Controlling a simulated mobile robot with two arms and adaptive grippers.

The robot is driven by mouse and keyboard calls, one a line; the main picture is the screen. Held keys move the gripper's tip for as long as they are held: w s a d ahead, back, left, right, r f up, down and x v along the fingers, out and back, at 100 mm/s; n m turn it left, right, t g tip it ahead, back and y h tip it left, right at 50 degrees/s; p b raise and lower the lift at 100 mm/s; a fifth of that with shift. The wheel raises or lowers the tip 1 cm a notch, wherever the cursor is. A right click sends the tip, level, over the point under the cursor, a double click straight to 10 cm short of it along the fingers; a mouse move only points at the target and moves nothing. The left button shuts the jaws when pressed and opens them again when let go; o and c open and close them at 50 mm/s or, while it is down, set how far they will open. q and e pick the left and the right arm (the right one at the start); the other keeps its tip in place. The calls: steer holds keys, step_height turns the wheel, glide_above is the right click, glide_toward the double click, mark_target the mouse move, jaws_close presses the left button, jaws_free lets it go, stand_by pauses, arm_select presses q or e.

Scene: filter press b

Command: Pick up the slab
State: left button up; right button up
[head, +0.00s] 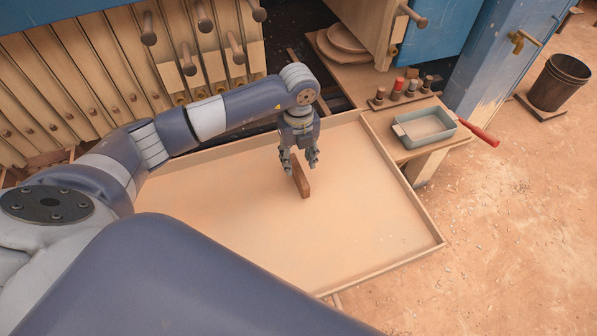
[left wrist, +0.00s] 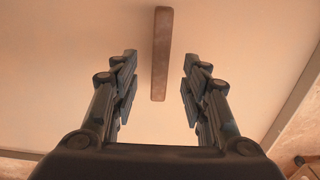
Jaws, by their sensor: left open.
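The slab (head: 302,181) is a narrow brown bar lying in the shallow beige tray (head: 230,230). In the left wrist view the slab (left wrist: 161,55) runs up the middle of the picture, its near end between the lines of the two fingers. My left gripper (head: 301,165) is open and points down over the slab. In the left wrist view its fingers (left wrist: 160,85) stand on either side of the slab, with a gap at each side. Part of the slab's far end is hidden behind the gripper in the head view. My right gripper is not in view.
A low rim (head: 405,183) surrounds the tray. Wooden press plates (head: 100,70) with pegs stand behind it. The tray's front and right are clear.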

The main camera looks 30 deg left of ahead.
mark_target(299, 169)
arm_select(q)
step_height(299, 169, down, 5)
steer(key=shift+f+p, duration=0.1)
steer(key=shift+p, duration=0.75)
steer(key=shift+f, duration=0.3)
steer(key=shift+c, duration=0.8)
jaws_close()
steer(key=shift+w, duration=0.1)
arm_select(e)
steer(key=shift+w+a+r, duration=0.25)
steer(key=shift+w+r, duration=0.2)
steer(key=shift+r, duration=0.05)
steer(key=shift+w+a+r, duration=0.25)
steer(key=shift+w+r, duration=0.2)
